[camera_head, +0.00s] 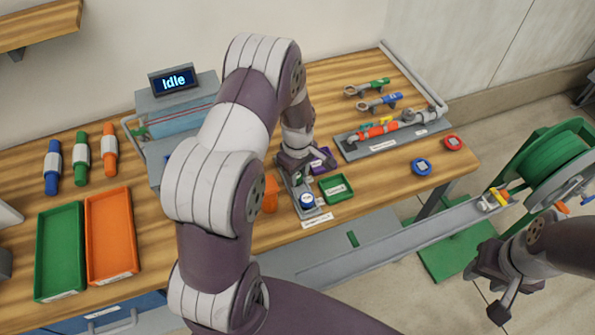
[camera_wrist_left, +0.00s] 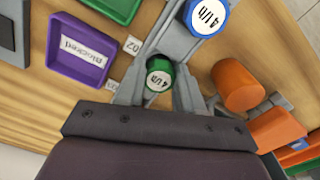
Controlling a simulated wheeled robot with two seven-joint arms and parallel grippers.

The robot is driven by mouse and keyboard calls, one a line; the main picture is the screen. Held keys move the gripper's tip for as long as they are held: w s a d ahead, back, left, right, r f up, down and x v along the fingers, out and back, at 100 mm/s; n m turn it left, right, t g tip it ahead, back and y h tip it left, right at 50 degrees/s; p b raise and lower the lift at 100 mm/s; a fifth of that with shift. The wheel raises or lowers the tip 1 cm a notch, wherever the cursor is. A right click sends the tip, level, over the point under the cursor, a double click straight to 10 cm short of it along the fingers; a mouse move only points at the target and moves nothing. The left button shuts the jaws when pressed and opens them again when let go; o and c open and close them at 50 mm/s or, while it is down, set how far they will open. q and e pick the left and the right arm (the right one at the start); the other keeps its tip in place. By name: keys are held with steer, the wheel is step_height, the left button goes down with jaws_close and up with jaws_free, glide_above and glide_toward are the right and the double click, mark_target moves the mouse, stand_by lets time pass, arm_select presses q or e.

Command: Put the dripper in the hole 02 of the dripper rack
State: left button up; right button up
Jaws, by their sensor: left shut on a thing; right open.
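My left gripper (camera_head: 299,170) is over the small grey dripper rack (camera_head: 310,212) in the middle of the bench. In the left wrist view its fingers (camera_wrist_left: 158,82) are shut on a green dripper (camera_wrist_left: 160,70) with a white "4 l/h" top. A blue dripper (camera_wrist_left: 207,16) sits in the rack, and it also shows in the head view (camera_head: 307,199). A "02" label (camera_wrist_left: 133,45) lies beside the rack, near the green dripper. The hole under the green dripper is hidden. My right gripper (camera_head: 490,290) is open and empty, off the bench at lower right.
A purple tray (camera_wrist_left: 82,50) and a small green tray (camera_head: 337,188) stand close to the rack. An orange cylinder (camera_wrist_left: 237,85) stands on its other side. Larger green (camera_head: 60,250) and orange (camera_head: 111,235) trays lie at left. A hose reel (camera_head: 550,160) stands at right.

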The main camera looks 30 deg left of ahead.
mark_target(298, 176)
arm_select(q)
steer(key=o, duration=1)
steer(key=shift+f, duration=0.15)
steer(key=shift+w+r, duration=0.1)
steer(key=shift+r, duration=0.35)
step_height(298, 176, up, 11)
steer(key=b, duration=0.2)
steer(key=s+d+m, duration=0.2)
steer(key=s+m, duration=0.2)
steer(key=m, duration=0.1)
steer(key=s+d+r+m+t, duration=0.1)
steer(key=s+d+m, duration=0.2)
steer(key=s+m, duration=0.1)
steer(key=s+d+r+m, duration=0.1)
steer(key=s+d+m, duration=0.1)
steer(key=s+m, duration=0.3)
steer(key=shift+s+d+r+m, duration=0.15)
steer(key=shift+s+d+m, duration=0.05)
steer(key=shift+d+m, duration=0.15)
